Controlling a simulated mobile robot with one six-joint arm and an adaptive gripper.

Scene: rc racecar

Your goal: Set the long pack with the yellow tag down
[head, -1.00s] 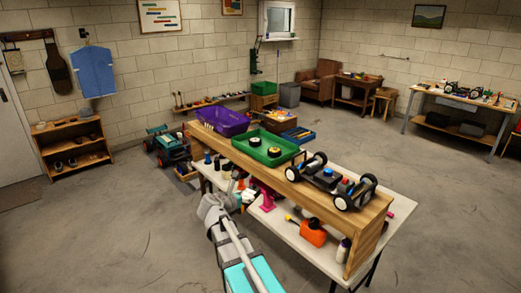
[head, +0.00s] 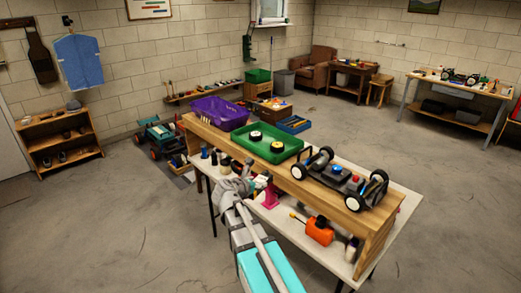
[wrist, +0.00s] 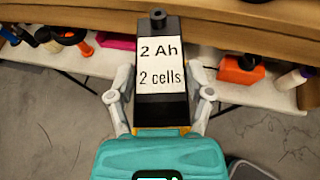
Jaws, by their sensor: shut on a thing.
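My gripper (wrist: 160,108) is shut on a long black pack (wrist: 160,110). Its white label reads "2 Ah 2 cells" in the wrist view. A yellow-orange strip shows at the pack's near end, beside the gripper's teal body; I cannot tell whether it is a tag. The pack points away from my gripper, towards the workbench. In the head view my gripper (head: 238,185) is at the near edge of the white tabletop (head: 290,230), and the pack is hard to make out there. I cannot tell whether the pack touches anything.
A raised wooden shelf (head: 330,207) stands on the tabletop, carrying a purple crate (head: 218,112), a green tray (head: 262,153) and a car chassis (head: 345,187). Under it, an orange container (head: 319,231) and a pink stand (head: 268,193) crowd the table. Floor is open on the near left.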

